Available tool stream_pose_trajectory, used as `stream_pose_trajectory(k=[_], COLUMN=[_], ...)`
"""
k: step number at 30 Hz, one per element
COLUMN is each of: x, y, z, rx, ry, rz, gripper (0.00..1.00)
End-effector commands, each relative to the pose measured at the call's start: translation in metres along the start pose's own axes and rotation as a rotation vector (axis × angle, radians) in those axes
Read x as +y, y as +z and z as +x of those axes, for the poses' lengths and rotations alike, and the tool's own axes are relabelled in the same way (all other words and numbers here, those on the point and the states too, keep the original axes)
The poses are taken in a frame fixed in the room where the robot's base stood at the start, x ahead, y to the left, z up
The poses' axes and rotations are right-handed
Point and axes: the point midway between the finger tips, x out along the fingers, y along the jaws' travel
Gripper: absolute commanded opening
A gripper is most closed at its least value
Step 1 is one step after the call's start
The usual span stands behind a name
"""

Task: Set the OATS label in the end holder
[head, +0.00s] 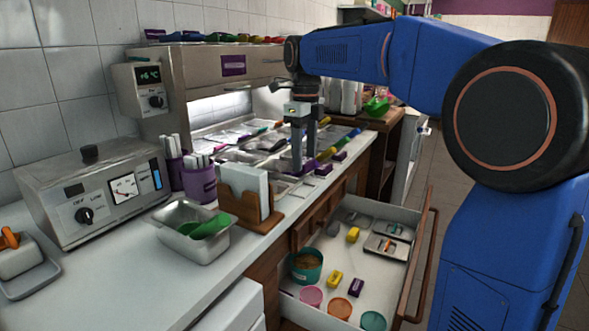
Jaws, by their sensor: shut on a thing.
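My gripper (303,165) points straight down over the front edge of the topping counter. Its fingers are closed on a small purple piece (308,166), mostly hidden by the fingertips; it looks like a label, but no lettering is readable. Two dark purple label holders (323,170) and (340,156) stand along the counter's front edge, just right of the fingertips. I cannot tell from here whether the held piece touches a holder, nor which holder is the end one.
An open drawer (416,210) below holds a teal tub (305,266), coloured lids, and small yellow and purple blocks. A napkin holder (249,205), a steel pan with a green scoop (190,240) and purple cups (200,183) stand left of the gripper. Scoop handles rise behind it.

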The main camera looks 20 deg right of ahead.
Motion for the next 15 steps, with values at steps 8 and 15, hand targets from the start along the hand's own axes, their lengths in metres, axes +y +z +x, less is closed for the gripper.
stream_pose_trajectory(k=[8, 15], x=[-0.001, -0.001], y=[-0.001, -0.001], z=[0.008, 0.026], rx=[0.001, 0.001], ry=[0.0, 0.0], rz=[0.003, 0.003], gripper=[0.29, 0.29])
